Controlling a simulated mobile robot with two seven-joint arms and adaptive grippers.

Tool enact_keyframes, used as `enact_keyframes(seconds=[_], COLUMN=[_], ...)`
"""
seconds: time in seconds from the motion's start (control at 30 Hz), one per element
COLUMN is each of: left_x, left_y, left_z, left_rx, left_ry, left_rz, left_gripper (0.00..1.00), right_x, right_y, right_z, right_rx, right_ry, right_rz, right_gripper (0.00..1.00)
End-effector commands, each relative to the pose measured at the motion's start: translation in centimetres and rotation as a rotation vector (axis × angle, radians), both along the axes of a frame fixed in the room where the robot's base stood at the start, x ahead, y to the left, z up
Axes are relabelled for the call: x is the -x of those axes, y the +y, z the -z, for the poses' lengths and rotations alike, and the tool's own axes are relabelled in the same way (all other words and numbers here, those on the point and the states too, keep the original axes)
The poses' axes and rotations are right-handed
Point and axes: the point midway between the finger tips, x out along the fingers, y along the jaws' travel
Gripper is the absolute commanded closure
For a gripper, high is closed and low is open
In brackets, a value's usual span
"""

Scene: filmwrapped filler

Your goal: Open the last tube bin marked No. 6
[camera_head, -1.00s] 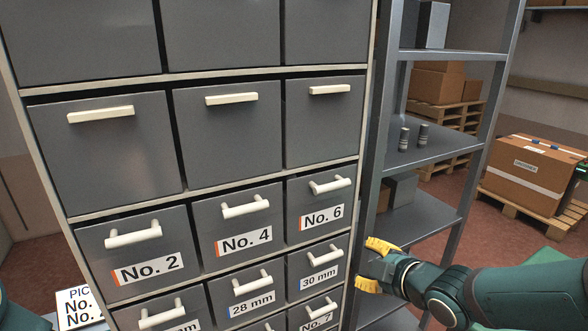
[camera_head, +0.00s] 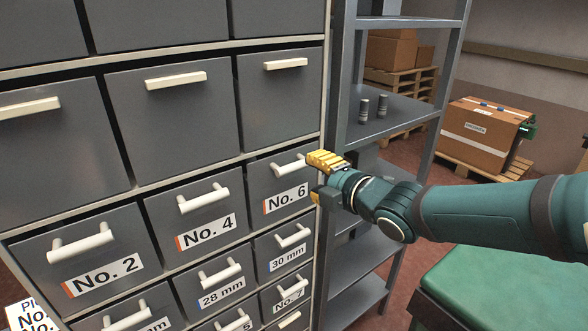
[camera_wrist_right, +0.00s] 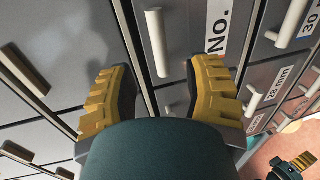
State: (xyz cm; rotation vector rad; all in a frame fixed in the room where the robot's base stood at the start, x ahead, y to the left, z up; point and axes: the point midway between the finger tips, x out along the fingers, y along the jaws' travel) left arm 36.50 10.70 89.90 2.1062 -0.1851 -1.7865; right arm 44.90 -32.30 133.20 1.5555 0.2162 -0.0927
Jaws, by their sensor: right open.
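The bin marked No. 6 (camera_head: 283,188) is a grey drawer at the right end of its row in the head view. Its front looks flush with the cabinet, and its white bar handle (camera_head: 289,167) stands out above the label. My right gripper (camera_head: 319,180) is open, with yellow fingers, at the right end of this handle. In the right wrist view the handle (camera_wrist_right: 156,42) shows between and beyond the two spread fingers (camera_wrist_right: 165,90), apart from both. The number on the label there is cut off. My left gripper (camera_wrist_right: 293,163) seems to show small in that view's lower right corner.
Bins No. 4 (camera_head: 205,217) and No. 2 (camera_head: 95,252) stand to the left, and a 30 mm bin (camera_head: 286,250) below. An open metal shelf (camera_head: 385,120) stands close on the right, behind my right arm. A green-topped surface (camera_head: 500,285) is at lower right.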

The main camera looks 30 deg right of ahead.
Motion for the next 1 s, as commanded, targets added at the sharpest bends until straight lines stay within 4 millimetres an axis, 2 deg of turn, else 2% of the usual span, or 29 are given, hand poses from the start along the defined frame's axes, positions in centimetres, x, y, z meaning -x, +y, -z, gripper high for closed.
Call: enact_keyframes(seconds=[0.2,0.43,0.63,0.9,0.93,1.0], left_x=[0.0,0.0,0.0,0.0,0.0,0.0], left_y=[0.0,0.0,0.0,0.0,0.0,0.0], left_z=[0.2,0.0,0.0,0.0,0.0,0.0], left_rx=[-0.001,-0.001,0.000,0.000,0.000,0.000], left_ry=[0.000,0.000,0.000,0.000,0.000,0.000], left_rz=[0.000,0.000,0.000,0.000,0.000,0.000], left_gripper=[1.00,1.00,1.00,1.00,1.00,1.00], right_x=[-3.6,-6.4,-7.5,-7.6,-7.6,-7.6], right_y=[0.3,0.5,0.6,0.6,0.6,0.6], right_z=[0.8,1.3,1.5,1.5,1.5,1.5], right_rx=[-0.001,-0.001,-0.001,-0.001,-0.001,-0.001], right_ry=[0.003,0.002,0.000,-0.001,-0.001,0.000], right_rz=[-0.001,0.000,0.000,0.001,0.001,0.001], right_gripper=[0.50,0.50,0.50,0.50,0.47,0.72])
